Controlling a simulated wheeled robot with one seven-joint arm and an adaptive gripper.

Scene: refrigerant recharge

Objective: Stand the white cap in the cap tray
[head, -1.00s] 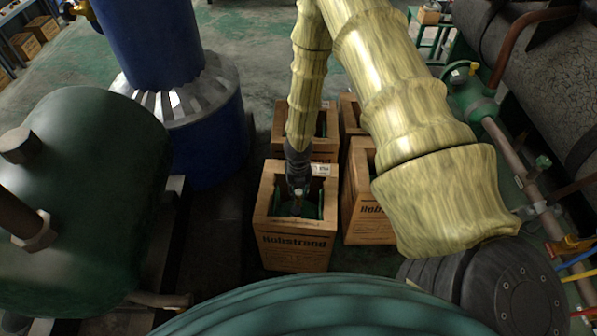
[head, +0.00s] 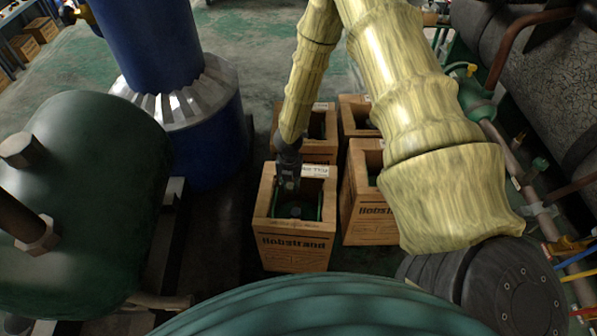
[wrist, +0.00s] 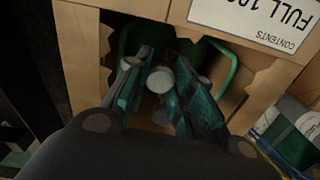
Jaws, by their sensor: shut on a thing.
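My gripper (head: 287,188) is over the rear left part of the front wooden crate's opening, pointing down. In the wrist view my gripper (wrist: 160,76) has its two dark teal fingers on either side of a small round white cap (wrist: 160,79), shut on it. The cap is hard to make out in the head view. Under the gripper, a green cylinder top (head: 297,210) with a dark centre shows inside the crate (head: 294,250). I cannot make out the cap tray in either view.
Several more wooden crates stand close behind and to the right, including one at the right (head: 370,222). A label (wrist: 262,20) is on the crate rim. A green tank (head: 85,190) and a blue cylinder (head: 155,45) are at left. Pipes (head: 510,155) run at right.

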